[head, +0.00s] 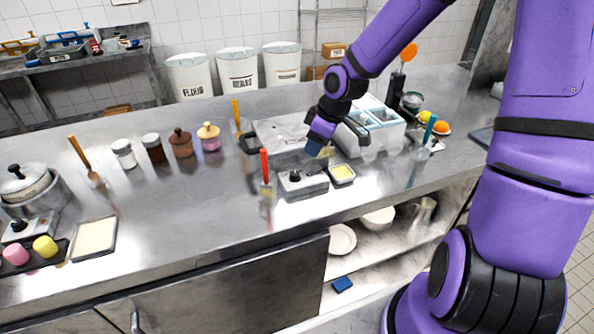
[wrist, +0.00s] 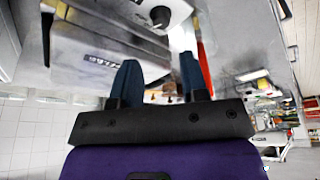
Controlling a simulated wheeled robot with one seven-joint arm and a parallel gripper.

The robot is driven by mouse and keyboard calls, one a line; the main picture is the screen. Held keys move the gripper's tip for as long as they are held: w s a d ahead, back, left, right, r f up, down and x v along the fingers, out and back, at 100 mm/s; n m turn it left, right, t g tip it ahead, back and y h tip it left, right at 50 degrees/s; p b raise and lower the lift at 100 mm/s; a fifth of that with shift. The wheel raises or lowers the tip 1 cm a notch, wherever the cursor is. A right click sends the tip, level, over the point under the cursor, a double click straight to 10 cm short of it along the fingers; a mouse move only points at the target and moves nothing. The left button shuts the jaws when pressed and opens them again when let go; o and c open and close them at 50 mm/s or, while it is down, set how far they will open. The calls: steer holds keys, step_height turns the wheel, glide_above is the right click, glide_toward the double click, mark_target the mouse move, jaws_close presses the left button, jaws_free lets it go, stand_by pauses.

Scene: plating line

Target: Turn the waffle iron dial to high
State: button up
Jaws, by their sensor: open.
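The waffle iron (head: 285,134) is a grey metal appliance near the middle of the counter, partly behind my gripper. A low grey control box (head: 310,188) at its front carries a round black dial (head: 295,176). In the wrist view the black dial (wrist: 160,15) shows near the top edge, beyond my fingertips, beside a pale labelled surface (wrist: 85,45). The dial's setting is too small to read. My gripper (head: 318,149) hangs above and behind the control box, pointing down. Its two dark blue fingers (wrist: 157,75) are apart, empty and clear of the dial.
A white bin of compartments (head: 382,118) is to the right. Several jars (head: 181,143) stand left. The front counter is fairly clear.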

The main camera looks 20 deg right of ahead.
mark_target(295, 173)
steer(key=shift+y, duration=0.4)
steer(key=shift+w+x, duration=0.2)
steer(key=shift+x, duration=2.8)
steer(key=shift+w+x, duration=0.15)
steer(key=shift+x, duration=2.85)
steer(key=shift+r, duration=0.1)
steer(key=c, duration=0.6)
